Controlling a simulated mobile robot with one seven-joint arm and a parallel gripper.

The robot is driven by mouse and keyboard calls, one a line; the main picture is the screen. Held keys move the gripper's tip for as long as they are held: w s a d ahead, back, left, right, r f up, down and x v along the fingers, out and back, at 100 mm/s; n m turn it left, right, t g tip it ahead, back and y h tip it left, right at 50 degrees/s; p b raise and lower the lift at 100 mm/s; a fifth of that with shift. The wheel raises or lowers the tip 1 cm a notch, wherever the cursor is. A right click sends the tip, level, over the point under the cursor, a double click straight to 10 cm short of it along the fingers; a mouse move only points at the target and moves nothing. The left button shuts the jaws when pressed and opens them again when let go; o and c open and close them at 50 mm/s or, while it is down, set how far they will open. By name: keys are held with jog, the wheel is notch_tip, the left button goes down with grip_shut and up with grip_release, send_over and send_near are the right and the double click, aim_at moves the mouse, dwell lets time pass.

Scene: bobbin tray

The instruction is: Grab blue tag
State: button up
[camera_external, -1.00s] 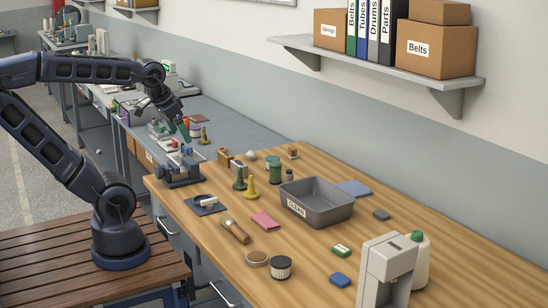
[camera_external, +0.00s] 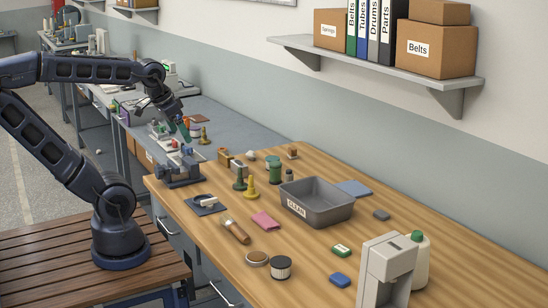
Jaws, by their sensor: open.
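No thing is clearly readable as a tag. A small blue block (camera_external: 340,280) lies on the wooden bench near its front, left of the grey dispenser. A flat blue-grey square (camera_external: 354,188) lies behind the grey bin. I cannot tell whether either one is the blue tag. My gripper (camera_external: 184,137) is at the far left, pointing down over the clutter at the far end of the bench, well away from both. It is open; its fingertips are small and partly lost among the things there.
The grey "CLEAN" bin (camera_external: 326,212) stands mid-bench. A vise-like fixture (camera_external: 183,170), green spool (camera_external: 274,170), yellow cone (camera_external: 251,188), pink cloth (camera_external: 265,221), brush (camera_external: 235,231) and dispenser (camera_external: 388,272) stand or lie around. The bench's right back part is clear. A shelf (camera_external: 380,68) hangs above.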

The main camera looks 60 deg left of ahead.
dwell(0.3)
jog(key=c, duration=0.8)
jog(key=shift+c, duration=0.2)
jog(key=w+d+m, duration=0.4)
jog(key=w+d, duration=0.4)
jog(key=w, duration=0.3)
jog(key=m+g+h, duration=0.4)
jog(key=m+h, duration=0.1)
jog(key=m, duration=0.8)
send_over(339, 277)
jog(key=a, duration=0.4)
notch_tip(339, 277, down, 22)
jog(key=shift+s+a+x, duration=0.1)
jog(key=shift+a+x, duration=0.05)
jog(key=shift+x, duration=2.3)
jog(key=shift+s+a+x, duration=0.15)
jog(key=shift+x, duration=2.25)
